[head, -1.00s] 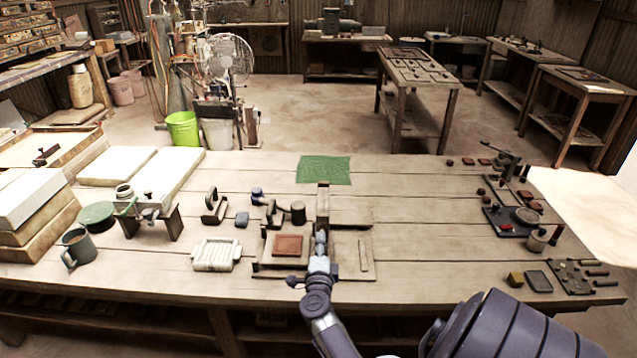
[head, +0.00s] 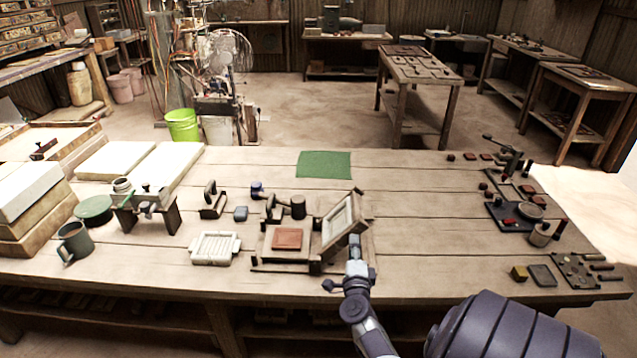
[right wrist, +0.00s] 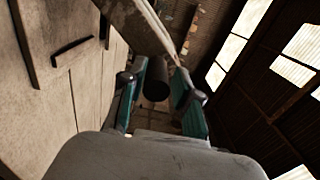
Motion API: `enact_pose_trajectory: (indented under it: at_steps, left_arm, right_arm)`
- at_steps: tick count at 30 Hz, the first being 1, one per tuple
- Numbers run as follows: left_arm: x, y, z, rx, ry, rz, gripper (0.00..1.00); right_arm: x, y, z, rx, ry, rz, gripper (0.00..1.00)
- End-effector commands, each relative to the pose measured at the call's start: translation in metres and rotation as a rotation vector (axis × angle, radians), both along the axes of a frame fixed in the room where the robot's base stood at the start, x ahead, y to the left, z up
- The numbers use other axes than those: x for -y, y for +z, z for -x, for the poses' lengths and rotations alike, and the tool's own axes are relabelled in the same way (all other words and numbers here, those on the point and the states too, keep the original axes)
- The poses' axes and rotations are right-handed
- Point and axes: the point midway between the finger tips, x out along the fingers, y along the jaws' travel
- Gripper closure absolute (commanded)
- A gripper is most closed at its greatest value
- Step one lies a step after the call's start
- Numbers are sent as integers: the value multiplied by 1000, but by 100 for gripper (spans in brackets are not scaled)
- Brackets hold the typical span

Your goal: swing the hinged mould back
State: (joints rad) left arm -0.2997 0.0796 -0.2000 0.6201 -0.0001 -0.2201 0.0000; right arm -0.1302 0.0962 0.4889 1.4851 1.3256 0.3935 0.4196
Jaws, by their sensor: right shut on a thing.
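The hinged mould (head: 342,226), a pale panel in a dark frame, is raised at the right of the press base (head: 262,262) and leans to the right. A reddish clay tile (head: 288,239) lies uncovered on the base. My right gripper (head: 356,258) is at the mould's near lower side, where its fingers hide the grip. In the right wrist view, the gripper (right wrist: 157,92) is shut on the mould's dark round handle (right wrist: 157,73), between its two pads. My left gripper is out of view.
A white slotted tray (head: 215,248) stands left of the press. A green mat (head: 325,164) lies behind it. Small tools and a dark plate (head: 514,216) are at the right. The bench between press and tools is clear.

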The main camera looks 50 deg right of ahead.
Motion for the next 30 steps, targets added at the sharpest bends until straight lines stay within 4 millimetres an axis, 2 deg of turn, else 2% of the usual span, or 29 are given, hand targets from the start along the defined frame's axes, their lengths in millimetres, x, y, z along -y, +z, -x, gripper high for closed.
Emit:
enact_pose_trajectory:
  at_steps: [1, 3, 7, 11, 19, 26, 30]
  left_arm:
    - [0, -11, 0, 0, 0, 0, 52]
    - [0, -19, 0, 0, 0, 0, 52]
    - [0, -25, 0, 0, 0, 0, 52]
    - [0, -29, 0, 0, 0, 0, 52]
    - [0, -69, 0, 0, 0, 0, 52]
    - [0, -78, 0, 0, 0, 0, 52]
    - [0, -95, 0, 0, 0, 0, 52]
  right_arm:
    - [9, -7, 8, 1, -12, 12, 83]
    - [13, -16, 13, 3, -12, 11, 89]
    - [18, -22, 20, 4, -10, 9, 89]
    - [19, -27, 21, 4, -10, 6, 89]
    - [24, -71, 27, 0, -7, 4, 89]
    - [24, -83, 27, 0, -1, -1, 89]
    - [21, -101, 24, 0, 2, -3, 89]
